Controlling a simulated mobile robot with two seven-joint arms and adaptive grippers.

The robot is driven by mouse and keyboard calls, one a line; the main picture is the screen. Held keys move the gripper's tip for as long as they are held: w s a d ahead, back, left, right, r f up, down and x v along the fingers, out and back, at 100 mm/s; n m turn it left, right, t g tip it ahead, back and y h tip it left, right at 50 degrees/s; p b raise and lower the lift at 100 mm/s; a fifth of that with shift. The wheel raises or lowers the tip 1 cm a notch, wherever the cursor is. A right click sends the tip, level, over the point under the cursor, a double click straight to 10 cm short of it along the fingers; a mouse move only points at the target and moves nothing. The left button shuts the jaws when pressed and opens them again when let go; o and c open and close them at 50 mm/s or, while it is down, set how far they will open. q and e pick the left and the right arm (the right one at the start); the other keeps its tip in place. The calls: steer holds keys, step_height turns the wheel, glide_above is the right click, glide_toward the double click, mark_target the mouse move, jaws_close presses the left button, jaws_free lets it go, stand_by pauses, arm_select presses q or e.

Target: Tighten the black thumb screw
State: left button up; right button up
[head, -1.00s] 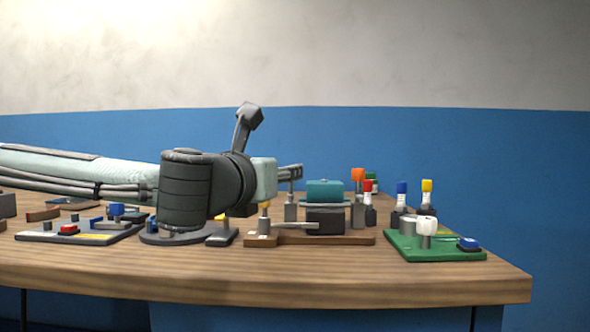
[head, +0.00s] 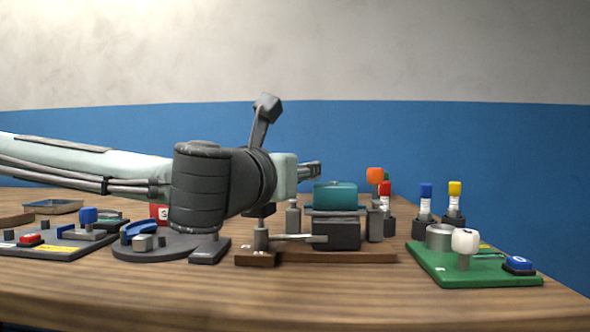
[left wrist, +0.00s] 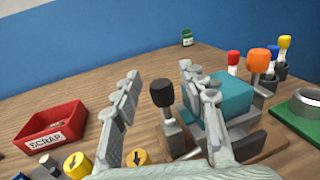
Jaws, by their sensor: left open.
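The black thumb screw (left wrist: 162,93) stands upright on a grey fixture in the left wrist view, between my open left fingers (left wrist: 160,76). I see gaps on both sides of its black head; the right finger is closer. In the head view my left gripper (head: 312,168) sits just left of and above the teal block (head: 335,195), and the black head is hidden behind it. The teal block also shows in the left wrist view (left wrist: 232,96), clamped on a dark base. An orange-headed screw (head: 375,175) stands on the block's far side. My right gripper is not in view.
A red scrap bin (left wrist: 45,130) stands left in the wrist view. Yellow arrow knobs (left wrist: 77,164) sit near the left finger. A green board (head: 470,272) with a white knob (head: 465,241) lies right. Red, blue (head: 426,195) and yellow capped tubes stand behind.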

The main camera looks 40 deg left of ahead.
arm_select(q)
jaws_close()
